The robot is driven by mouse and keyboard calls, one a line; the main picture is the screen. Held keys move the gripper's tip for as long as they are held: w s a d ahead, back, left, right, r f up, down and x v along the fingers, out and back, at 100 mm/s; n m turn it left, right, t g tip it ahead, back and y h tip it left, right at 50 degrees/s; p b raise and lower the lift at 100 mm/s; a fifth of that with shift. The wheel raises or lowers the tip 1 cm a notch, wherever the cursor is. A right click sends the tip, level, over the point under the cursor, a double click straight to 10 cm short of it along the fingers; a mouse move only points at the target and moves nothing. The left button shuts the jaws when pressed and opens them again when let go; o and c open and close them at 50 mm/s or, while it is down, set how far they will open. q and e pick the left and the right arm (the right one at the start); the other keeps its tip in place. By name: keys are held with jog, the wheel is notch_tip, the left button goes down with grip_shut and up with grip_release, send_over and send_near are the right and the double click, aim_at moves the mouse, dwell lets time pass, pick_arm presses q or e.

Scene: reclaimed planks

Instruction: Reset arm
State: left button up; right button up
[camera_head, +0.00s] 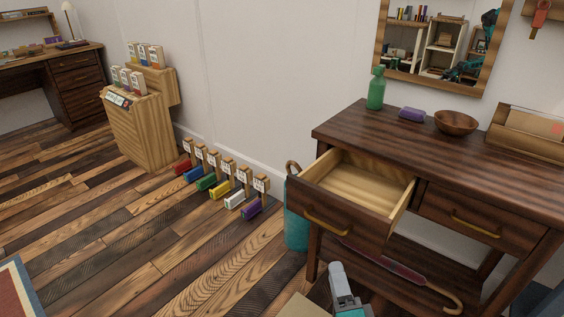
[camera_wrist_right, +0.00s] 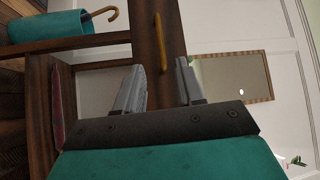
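My right gripper (camera_head: 345,291) shows at the bottom of the head view, in front of the dark wooden table (camera_head: 463,182). In the right wrist view its two grey fingers (camera_wrist_right: 162,80) stand apart with nothing between their tips. A brass drawer handle (camera_wrist_right: 160,42) lies beyond them, apart from the fingers as far as I can tell. In the head view the table's left drawer (camera_head: 362,184) is pulled out and looks empty inside; its handle also shows (camera_head: 325,222). The right drawer (camera_head: 470,216) is shut. My left gripper is not in view.
A green bottle (camera_head: 376,88), purple soap-like block (camera_head: 412,114) and wooden bowl (camera_head: 456,123) stand on the table. A teal bin (camera_head: 296,228) stands left of it; an umbrella (camera_head: 393,268) lies below. Several labelled coloured blocks (camera_head: 234,197) line the wall. The floor left is mostly clear.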

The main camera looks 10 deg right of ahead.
jog(key=s+a+f+n+g+y, duration=0.2)
jog(key=s+n+g, duration=0.25)
jog(key=n, duration=0.55)
jog(key=s+a+f+n+g+y, duration=0.2)
jog(key=s+n+g, duration=0.25)
jog(key=n, duration=0.45)
pick_arm(q)
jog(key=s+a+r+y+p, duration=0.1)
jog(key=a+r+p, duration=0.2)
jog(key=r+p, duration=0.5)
jog(key=p, duration=0.4)
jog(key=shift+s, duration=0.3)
pick_arm(e)
jog(key=s+d+r+h, duration=0.1)
jog(key=s+d+r, duration=0.1)
jog(key=r, duration=0.6)
jog(key=shift+d+n, duration=0.3)
jog(key=shift+d, duration=0.3)
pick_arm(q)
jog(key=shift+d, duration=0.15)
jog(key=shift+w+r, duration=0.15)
